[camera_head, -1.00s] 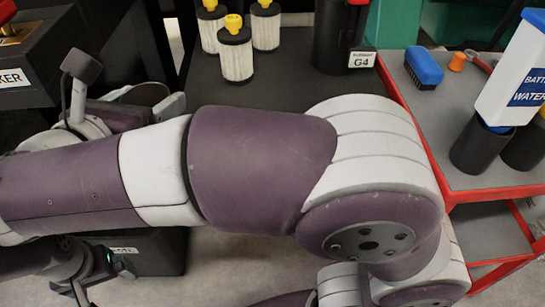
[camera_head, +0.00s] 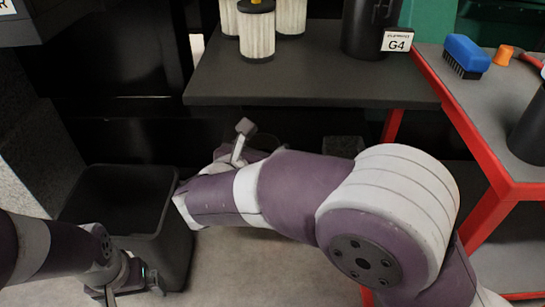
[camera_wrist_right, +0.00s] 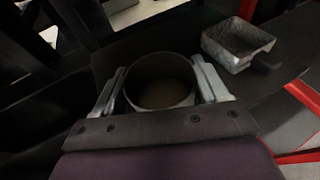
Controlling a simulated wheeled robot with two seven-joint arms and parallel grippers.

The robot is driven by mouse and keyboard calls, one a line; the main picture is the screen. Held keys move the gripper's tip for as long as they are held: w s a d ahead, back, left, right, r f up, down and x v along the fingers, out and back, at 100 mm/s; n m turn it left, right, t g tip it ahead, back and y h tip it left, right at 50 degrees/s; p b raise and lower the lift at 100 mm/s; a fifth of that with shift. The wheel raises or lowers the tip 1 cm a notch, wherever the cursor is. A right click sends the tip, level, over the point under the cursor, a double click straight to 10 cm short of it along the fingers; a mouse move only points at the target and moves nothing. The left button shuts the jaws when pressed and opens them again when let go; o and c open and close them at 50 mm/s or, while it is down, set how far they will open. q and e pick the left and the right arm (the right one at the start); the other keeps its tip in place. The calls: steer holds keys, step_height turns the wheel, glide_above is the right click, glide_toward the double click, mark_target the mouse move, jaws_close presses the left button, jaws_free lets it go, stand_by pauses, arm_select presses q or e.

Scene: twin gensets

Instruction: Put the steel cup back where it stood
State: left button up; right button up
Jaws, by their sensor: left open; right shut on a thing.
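The steel cup (camera_wrist_right: 161,88) shows in the right wrist view as a round rim with a dark inside. My right gripper (camera_wrist_right: 160,68) is shut on it, one finger on each side. In the head view my right arm reaches left, below the front edge of the dark tabletop, and largely hides its gripper and the cup. My left gripper (camera_head: 125,288) is open and low at the bottom left, in front of a black bin. The cup's former standing place cannot be told from these frames.
The dark tabletop (camera_head: 300,80) holds white filters (camera_head: 257,35) and a black G4 canister (camera_head: 368,28). A red-edged cart (camera_head: 480,105) with a blue brush (camera_head: 466,55) stands right. The black bin (camera_head: 170,235) stands left. A grey metal tray (camera_wrist_right: 235,48) lies beyond the cup.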

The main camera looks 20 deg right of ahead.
mark_target(269, 150)
steer(key=w+d, duration=0.2)
steer(key=w, duration=0.1)
steer(key=shift+w+d+b, duration=0.25)
steer(key=shift+d+b, duration=0.1)
steer(key=shift+b, duration=0.05)
steer(key=shift+w+d+f, duration=0.1)
steer(key=shift+f, duration=0.2)
step_height(269, 150, down, 3)
steer(key=b, duration=0.3)
steer(key=shift+r, duration=0.1)
steer(key=o, duration=1.1)
